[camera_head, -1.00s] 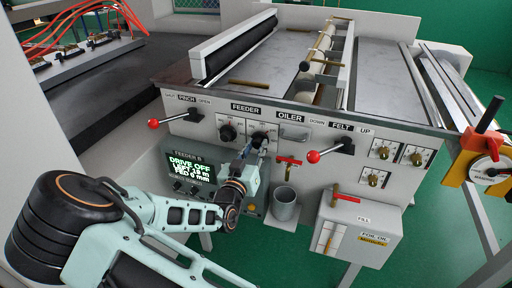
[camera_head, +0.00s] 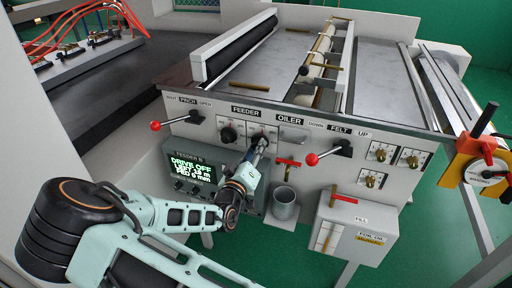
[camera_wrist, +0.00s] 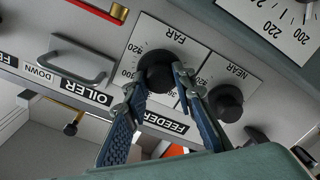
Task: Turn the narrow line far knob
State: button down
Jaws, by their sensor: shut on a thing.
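The far knob (camera_wrist: 156,74) is a round black knob on a white dial plate marked FAR, seen upside down in the wrist view. My gripper (camera_wrist: 158,80) has its two blue fingers on either side of this knob and is shut on it. The near knob (camera_wrist: 226,102), also black, sits beside it under its own NEAR plate, just off the right finger. In the head view my gripper (camera_head: 261,142) reaches the right-hand knob under the FEEDER label and mostly hides it; the other feeder knob (camera_head: 229,134) shows to its left. The far knob's pointer line is not clear.
A red-balled pinch lever (camera_head: 156,126) stands out left of the knobs. A felt lever (camera_head: 313,159), a red-handled valve (camera_head: 288,162) and a grey cup (camera_head: 284,203) are to the right. The feeder display (camera_head: 189,168) reads DRIVE OFF, below left.

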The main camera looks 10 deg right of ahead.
jog(key=shift+n, duration=0.4)
jog(key=c, duration=1.6)
grip_release()
jog(key=v, duration=1.2)
jog(key=shift+r, duration=0.1)
